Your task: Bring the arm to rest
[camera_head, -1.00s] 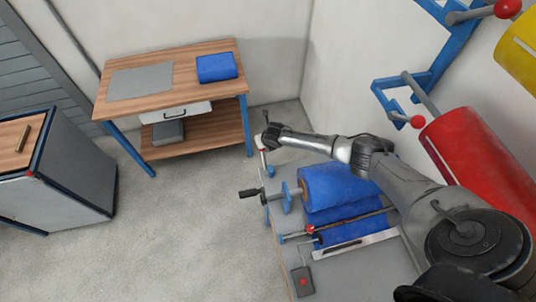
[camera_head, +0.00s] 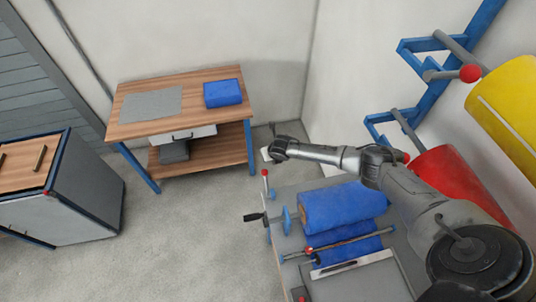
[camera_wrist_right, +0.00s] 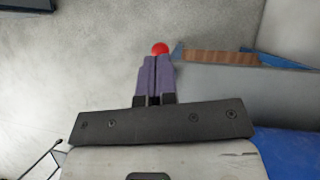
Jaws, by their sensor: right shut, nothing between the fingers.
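My right arm reaches in from the right in the head view. Its gripper (camera_head: 268,153) is above the far left corner of the weld bench, just above a red-knobbed lever (camera_head: 265,173). In the right wrist view the two purple fingers (camera_wrist_right: 154,80) are together, with nothing between them. A red ball (camera_wrist_right: 160,48) appears just beyond the fingertips there; whether they touch it I cannot tell. My left gripper is in neither view.
The weld bench (camera_head: 345,287) carries a blue roll (camera_head: 342,207). Red (camera_head: 455,180) and yellow (camera_head: 510,105) rolls hang on a blue wall rack at right. A wooden table (camera_head: 135,129) stands at back left, a grey cabinet (camera_head: 85,205) at left. Floor between is clear.

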